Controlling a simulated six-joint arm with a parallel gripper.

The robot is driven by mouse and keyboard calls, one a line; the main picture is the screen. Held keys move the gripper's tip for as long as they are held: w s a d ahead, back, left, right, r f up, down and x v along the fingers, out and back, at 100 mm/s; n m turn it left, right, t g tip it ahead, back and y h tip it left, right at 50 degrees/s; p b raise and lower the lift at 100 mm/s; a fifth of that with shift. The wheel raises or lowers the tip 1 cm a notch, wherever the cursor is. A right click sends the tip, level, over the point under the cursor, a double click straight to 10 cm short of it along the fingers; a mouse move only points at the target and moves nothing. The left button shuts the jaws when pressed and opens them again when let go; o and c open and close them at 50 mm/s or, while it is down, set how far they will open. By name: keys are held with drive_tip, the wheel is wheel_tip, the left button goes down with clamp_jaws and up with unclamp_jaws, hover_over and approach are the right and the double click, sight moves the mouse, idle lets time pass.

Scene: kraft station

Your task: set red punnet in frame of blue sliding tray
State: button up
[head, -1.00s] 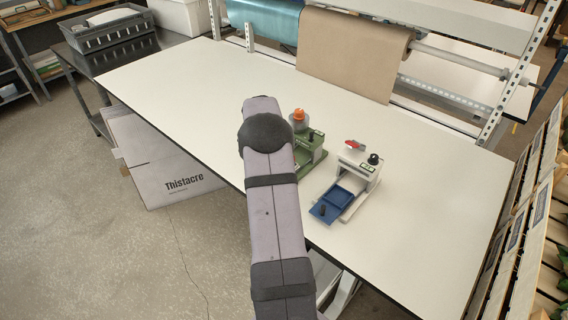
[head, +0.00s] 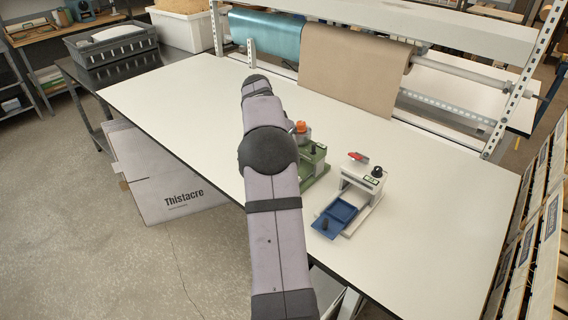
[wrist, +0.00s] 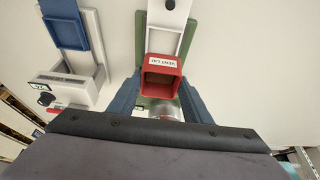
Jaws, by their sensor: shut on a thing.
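In the wrist view the red punnet (wrist: 163,82), a small open box with a white label, sits between the two fingers of my gripper (wrist: 161,78), which is shut on it. The punnet overlaps the green station in that view; its height above it is unclear. The blue sliding tray (head: 326,228) has a square frame and a dark knob. It is pulled out at the front of the white station (head: 361,178). In the wrist view the tray (wrist: 66,30) lies to the left of the punnet. My arm hides gripper and punnet in the head view.
The green station (head: 316,178), with an orange-topped part (head: 301,127), stands left of the white station and is partly behind my arm. A red piece (head: 358,157) and black knob top the white station. The white table (head: 440,190) is clear to the right.

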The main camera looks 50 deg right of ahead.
drive_tip(key=shift+r, duration=0.75)
drive_tip(key=s+f+b, duration=0.3)
drive_tip(key=s+b, duration=1.4)
drive_tip(key=s, duration=0.4)
drive_tip(key=shift+s+d, duration=0.3)
drive_tip(key=shift+d, duration=0.1)
drive_tip(key=shift+f+b, duration=0.15)
drive_tip(key=shift+b, duration=0.2)
wheel_tip(320, 180, down, 4)
drive_tip(key=b, duration=0.4)
drive_tip(key=shift+f, duration=0.15)
drive_tip(key=shift+f+b, duration=0.5)
drive_tip(key=shift+f, duration=0.7)
idle(0.4)
